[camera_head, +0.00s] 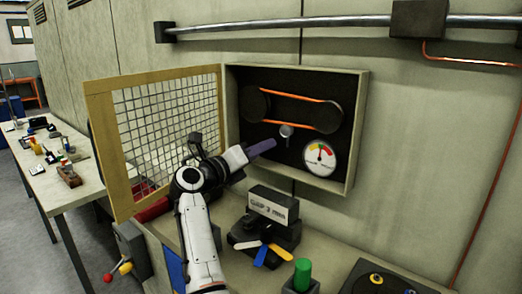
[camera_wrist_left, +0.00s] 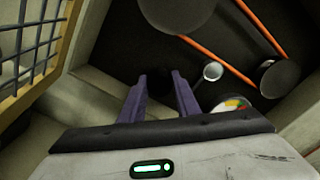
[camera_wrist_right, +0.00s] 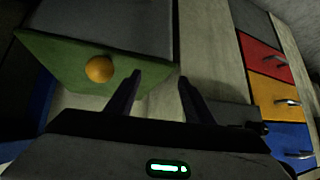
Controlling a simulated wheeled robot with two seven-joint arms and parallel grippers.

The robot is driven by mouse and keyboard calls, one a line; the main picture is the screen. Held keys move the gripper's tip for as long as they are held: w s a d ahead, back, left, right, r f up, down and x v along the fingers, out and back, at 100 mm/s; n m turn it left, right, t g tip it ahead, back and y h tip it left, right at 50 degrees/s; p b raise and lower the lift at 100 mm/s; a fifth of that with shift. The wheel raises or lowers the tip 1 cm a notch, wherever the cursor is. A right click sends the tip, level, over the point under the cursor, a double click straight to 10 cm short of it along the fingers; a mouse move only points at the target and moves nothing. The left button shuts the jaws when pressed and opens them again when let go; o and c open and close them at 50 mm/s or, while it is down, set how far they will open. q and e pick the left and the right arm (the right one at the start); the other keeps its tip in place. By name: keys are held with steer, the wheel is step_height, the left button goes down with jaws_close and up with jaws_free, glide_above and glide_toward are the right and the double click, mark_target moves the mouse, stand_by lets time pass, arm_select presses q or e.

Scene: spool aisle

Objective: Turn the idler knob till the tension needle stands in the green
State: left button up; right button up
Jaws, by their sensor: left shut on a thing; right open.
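The idler wheel (camera_head: 287,130), small and grey, sits below the orange belt in the open wall box; it also shows in the left wrist view (camera_wrist_left: 212,71). The idler knob is dark and mostly hidden at my left fingers. My left gripper (camera_head: 272,144) reaches into the box and is shut on it, its purple fingers a little apart in the left wrist view (camera_wrist_left: 160,85). The round white tension gauge (camera_head: 320,158) has coloured bands at its top, and its needle points roughly up; its exact band is too small to tell. My right gripper (camera_wrist_right: 155,85) is open and empty.
The mesh door (camera_head: 165,125) stands open left of the box. A labelled block (camera_head: 268,205) and a green cylinder (camera_head: 302,273) stand on the bench below.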

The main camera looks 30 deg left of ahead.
arm_select(q)
steer(key=o, duration=1)
steer(key=shift+o, duration=0.2)
steer(key=s, duration=1)
steer(key=shift+s+a+b, duration=0.2)
steer(key=shift+a+b, duration=0.15)
steer(key=shift+a, duration=0.05)
